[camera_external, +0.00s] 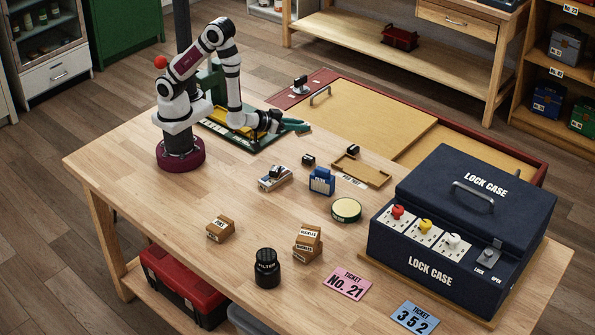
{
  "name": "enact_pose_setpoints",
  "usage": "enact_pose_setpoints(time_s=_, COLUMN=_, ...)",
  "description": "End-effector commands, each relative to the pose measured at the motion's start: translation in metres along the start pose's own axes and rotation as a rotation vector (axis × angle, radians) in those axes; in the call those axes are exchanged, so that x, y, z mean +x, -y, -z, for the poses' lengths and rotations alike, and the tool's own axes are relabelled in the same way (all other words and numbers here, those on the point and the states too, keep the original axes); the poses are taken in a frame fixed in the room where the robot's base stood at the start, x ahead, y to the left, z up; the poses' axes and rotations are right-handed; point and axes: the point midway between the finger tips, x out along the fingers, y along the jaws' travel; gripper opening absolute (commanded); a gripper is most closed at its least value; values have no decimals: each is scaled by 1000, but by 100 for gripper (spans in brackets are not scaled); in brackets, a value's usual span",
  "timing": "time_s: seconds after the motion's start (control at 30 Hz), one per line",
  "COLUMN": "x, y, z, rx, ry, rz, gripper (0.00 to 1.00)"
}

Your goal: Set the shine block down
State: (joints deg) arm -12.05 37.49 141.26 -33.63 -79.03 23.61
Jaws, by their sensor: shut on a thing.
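My gripper (277,122) is low at the back of the wooden table, by the right end of a dark green tray (246,148). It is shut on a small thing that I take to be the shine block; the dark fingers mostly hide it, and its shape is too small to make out. A teal piece (295,126) shows just right of the fingers. I cannot tell whether it is part of the held thing or lies apart on the table. I cannot tell whether the held thing touches the surface below.
A navy lock case (470,205) fills the table's right side. Small boxes, a black filter jar (267,268), a round tin (346,210), a blue holder (321,181) and a wooden tray (372,172) stand mid-table. A red-rimmed tan board (375,118) lies behind. The left front is clear.

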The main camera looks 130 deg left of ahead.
Motion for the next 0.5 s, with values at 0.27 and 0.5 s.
enact_pose_setpoints(time_s=0.27, x=75, y=56, z=-24, rx=-2, ry=4, rz=6, gripper=0)
enact_pose_setpoints(time_s=0.5, x=102, y=68, z=-49, rx=2, ry=6, rz=-2, gripper=0)
